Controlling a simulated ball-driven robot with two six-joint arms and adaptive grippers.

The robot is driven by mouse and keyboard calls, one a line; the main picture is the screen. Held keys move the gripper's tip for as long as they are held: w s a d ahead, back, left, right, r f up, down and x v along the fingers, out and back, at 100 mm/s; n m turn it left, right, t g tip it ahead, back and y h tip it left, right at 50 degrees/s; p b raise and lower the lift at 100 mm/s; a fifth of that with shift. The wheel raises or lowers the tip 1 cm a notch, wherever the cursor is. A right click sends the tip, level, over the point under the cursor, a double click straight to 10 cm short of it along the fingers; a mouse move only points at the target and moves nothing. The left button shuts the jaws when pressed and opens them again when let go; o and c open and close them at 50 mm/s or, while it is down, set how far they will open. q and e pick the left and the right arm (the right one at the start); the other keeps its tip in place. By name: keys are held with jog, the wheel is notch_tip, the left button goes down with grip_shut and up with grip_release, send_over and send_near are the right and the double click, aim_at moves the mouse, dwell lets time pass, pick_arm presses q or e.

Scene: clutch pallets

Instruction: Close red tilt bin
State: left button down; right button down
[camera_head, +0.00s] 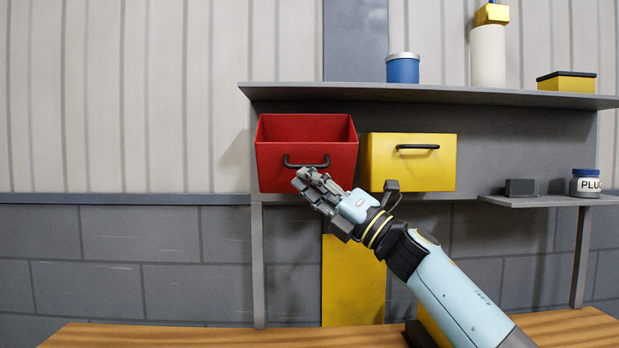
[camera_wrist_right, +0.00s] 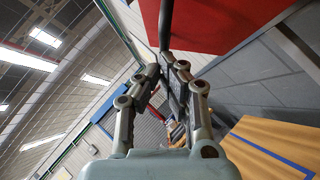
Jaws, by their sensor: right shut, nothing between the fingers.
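The red tilt bin (camera_head: 282,168) hangs under the grey shelf and is tipped forward, its open top and inside showing. Its dark bar handle (camera_head: 306,162) is on the front face. My right gripper (camera_head: 304,182) is shut and empty, in front of the bin's lower front near the handle; I cannot tell if it touches. In the right wrist view the bin's red face (camera_wrist_right: 235,22) fills the top, with the shut fingers (camera_wrist_right: 172,62) close below it. The left gripper is not in view.
A yellow bin (camera_head: 415,170) with a dark handle hangs right of the red one. The shelf (camera_head: 430,94) above holds a blue can (camera_head: 402,69), a white cylinder (camera_head: 487,55) and a yellow box (camera_head: 567,83). A jar (camera_head: 585,183) stands on a small side shelf. A wooden tabletop (camera_head: 190,336) lies below.

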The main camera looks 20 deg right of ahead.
aim_at(306, 145)
jog(key=r+p, duration=0.1)
jog(key=p, duration=0.1)
jog(key=r+m+h+p, duration=0.1)
jog(key=p, duration=0.1)
jog(key=shift+w+d+r, duration=0.1)
jog(key=shift+w+r, duration=0.1)
jog(key=shift+w, duration=0.1)
jog(key=shift+w+r+p, duration=0.3)
jog(key=shift+r+p, duration=0.05)
jog(key=shift+w+d+r, duration=0.25)
jog(key=shift+w+r, duration=0.4)
jog(key=shift+r, duration=0.3)
jog(key=shift+w+d+r+p, duration=0.15)
jog(key=shift+w+r+p, duration=0.3)
jog(key=shift+w, duration=0.1)
jog(key=shift+w+r, duration=0.1)
jog(key=shift+d, duration=0.1)
